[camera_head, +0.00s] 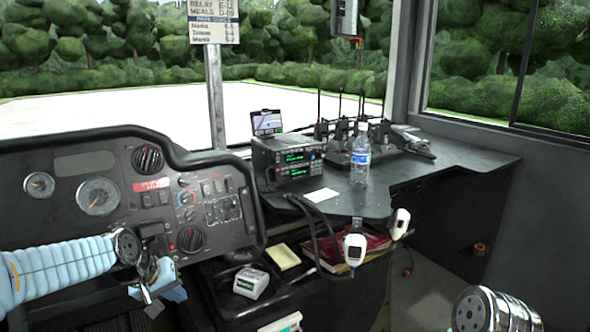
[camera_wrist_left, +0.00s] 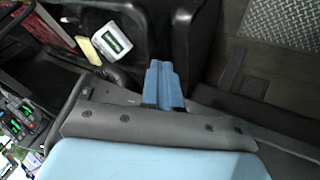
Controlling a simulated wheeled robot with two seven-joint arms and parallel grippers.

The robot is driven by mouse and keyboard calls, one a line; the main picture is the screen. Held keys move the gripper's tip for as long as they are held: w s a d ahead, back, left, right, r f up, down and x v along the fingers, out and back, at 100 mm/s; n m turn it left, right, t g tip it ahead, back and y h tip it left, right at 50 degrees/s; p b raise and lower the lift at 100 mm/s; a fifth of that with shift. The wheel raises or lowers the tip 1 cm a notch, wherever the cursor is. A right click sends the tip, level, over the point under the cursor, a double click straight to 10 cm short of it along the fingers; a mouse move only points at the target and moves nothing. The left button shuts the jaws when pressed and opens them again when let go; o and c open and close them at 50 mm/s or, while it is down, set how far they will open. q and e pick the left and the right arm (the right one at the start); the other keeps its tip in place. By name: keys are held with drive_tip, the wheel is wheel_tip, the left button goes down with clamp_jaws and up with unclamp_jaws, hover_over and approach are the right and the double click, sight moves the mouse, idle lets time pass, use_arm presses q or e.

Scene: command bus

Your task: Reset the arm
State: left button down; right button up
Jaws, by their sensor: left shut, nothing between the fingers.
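My left arm, in a pale blue ribbed sleeve, comes in from the left in the head view, in front of the dashboard. My left gripper (camera_head: 152,292) is at its end, low and just in front of the dashboard panel. It is shut and empty. In the left wrist view the blue fingers (camera_wrist_left: 163,85) lie together with nothing between them. Part of my right arm (camera_head: 490,310) shows at the bottom right edge of the head view; its gripper is out of the picture.
The dashboard (camera_head: 75,165) is close behind the left gripper. A side desk holds a radio unit (camera_head: 288,158) and a water bottle (camera_head: 360,155). Handsets (camera_head: 354,248) hang at its front. A small white device (camera_head: 251,282) and a yellow pad (camera_head: 283,256) lie in a lower tray.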

use_arm(q)
drive_tip(key=s+d+f+g, duration=0.1)
drive_tip(key=s+d+f, duration=0.2)
drive_tip(key=f, duration=0.5)
drive_tip(key=s+d+f+m+g, duration=0.1)
drive_tip(key=s+d+f, duration=0.25)
drive_tip(key=f, duration=0.55)
drive_tip(key=s+d+f+g, duration=0.15)
drive_tip(key=d+f, duration=0.25)
drive_tip(key=f, duration=0.4)
drive_tip(key=s+d+f, duration=0.3)
drive_tip(key=s+f, duration=0.2)
drive_tip(key=s, duration=0.3)
drive_tip(key=s+d+f+m+g+h, duration=0.1)
drive_tip(key=s+d+f, duration=0.2)
drive_tip(key=s, duration=0.6)
wheel_tip(320, 180, down, 3)
drive_tip(key=shift+r, duration=0.2)
drive_tip(key=shift+a, duration=0.1)
